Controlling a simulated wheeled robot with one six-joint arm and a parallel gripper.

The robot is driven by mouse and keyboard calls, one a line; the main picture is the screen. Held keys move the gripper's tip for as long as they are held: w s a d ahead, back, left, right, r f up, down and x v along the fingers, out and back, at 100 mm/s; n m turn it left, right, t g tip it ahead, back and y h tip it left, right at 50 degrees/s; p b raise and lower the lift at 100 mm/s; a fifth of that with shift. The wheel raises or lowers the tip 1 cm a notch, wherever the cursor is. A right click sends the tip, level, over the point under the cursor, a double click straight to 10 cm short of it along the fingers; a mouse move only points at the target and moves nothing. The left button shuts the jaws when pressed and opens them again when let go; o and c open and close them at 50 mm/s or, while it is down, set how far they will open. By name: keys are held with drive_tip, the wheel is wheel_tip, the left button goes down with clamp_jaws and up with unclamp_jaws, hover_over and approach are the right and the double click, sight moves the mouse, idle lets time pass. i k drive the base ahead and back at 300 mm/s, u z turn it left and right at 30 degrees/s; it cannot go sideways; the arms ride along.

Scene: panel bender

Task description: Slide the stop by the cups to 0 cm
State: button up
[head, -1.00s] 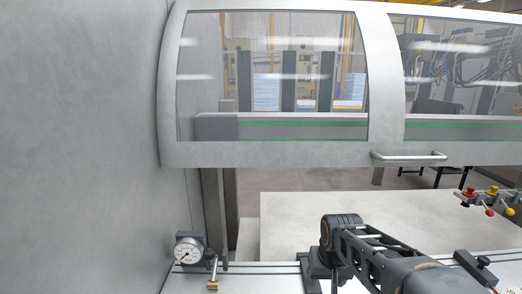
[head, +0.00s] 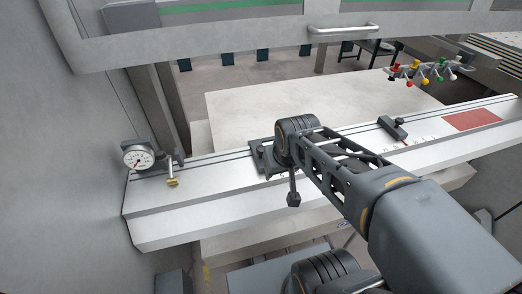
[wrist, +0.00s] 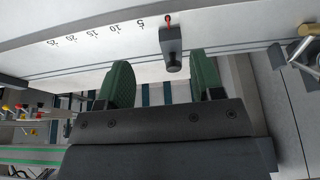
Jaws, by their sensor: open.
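A dark stop (head: 392,127) with a thin red pointer sits on the pale rail (head: 205,205), on the side of the coloured cups (head: 420,76). Its reading is too small to tell. A second dark stop (wrist: 172,48) shows in the wrist view, with its red pointer past the 5 mark, near where 0 would fall. My gripper (wrist: 163,68) is open and empty, its two green fingers apart just below this second stop in the picture. In the head view my arm covers part of the rail there and hides the fingers.
A round dial gauge (head: 138,157) with a brass-tipped lever (head: 172,181) stands at the rail's left end, beside a grey wall. A red patch (head: 472,120) lies at the right. A pale table (head: 300,95) is behind, with a guard handle (head: 343,29) above.

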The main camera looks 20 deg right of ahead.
sight(393, 127)
drive_tip(key=z, duration=0.1)
drive_tip(key=k, duration=0.3)
drive_tip(key=z, duration=3.4)
drive_tip(key=i, duration=1.15)
drive_tip(key=u, duration=2.75)
